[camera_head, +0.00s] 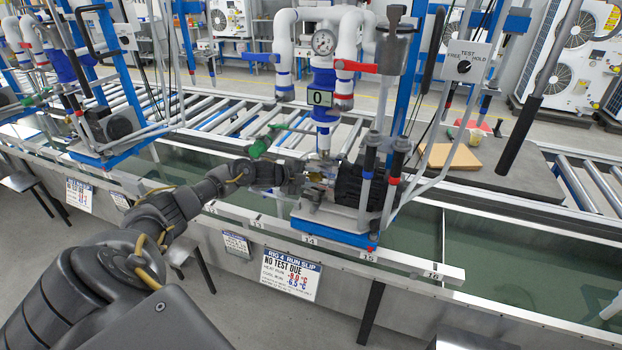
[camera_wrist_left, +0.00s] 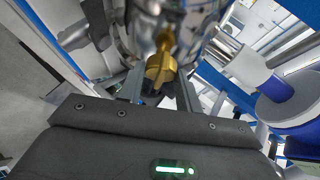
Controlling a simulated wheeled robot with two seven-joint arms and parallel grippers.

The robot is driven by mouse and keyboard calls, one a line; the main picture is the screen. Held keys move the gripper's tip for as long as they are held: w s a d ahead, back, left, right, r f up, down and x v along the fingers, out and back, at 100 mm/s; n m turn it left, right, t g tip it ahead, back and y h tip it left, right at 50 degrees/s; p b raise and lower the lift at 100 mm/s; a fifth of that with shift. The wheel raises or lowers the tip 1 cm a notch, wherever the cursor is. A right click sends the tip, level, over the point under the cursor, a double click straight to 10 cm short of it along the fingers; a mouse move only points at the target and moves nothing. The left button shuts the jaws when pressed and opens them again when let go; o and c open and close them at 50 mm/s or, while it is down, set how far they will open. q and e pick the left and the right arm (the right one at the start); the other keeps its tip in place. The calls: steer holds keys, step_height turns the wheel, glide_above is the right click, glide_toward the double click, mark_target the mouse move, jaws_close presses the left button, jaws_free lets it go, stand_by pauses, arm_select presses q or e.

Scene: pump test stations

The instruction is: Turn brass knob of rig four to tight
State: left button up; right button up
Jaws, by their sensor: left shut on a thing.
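Rig four (camera_head: 322,120) stands in the middle of the head view, with white and blue pipes, a round gauge (camera_head: 324,42) and a counter plate reading 0 (camera_head: 320,98). Its brass knob (camera_wrist_left: 161,68) is in the left wrist view, at the front of a shiny metal body (camera_wrist_left: 175,20). My left gripper (camera_wrist_left: 158,88) is shut on the brass knob, one finger on each side. In the head view the left gripper (camera_head: 300,178) reaches the rig's base from the left, and the knob is mostly hidden there. My right gripper is not in view.
A slip reading RIG 4 RUN SLIP, NO TEST DUE (camera_head: 291,275) hangs below the rig. A red lever (camera_head: 356,67), a green handle (camera_head: 259,148) and a TEST/FREE/HOLD switch panel (camera_head: 464,62) are close by. Another rig (camera_head: 105,125) stands at left; rollers run behind.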

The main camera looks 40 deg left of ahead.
arm_select(q)
steer(key=o, duration=1)
steer(key=shift+b+v, duration=1.2)
steer(key=shift+v, duration=4.2)
steer(key=shift+d, duration=0.1)
steer(key=shift+f, duration=0.1)
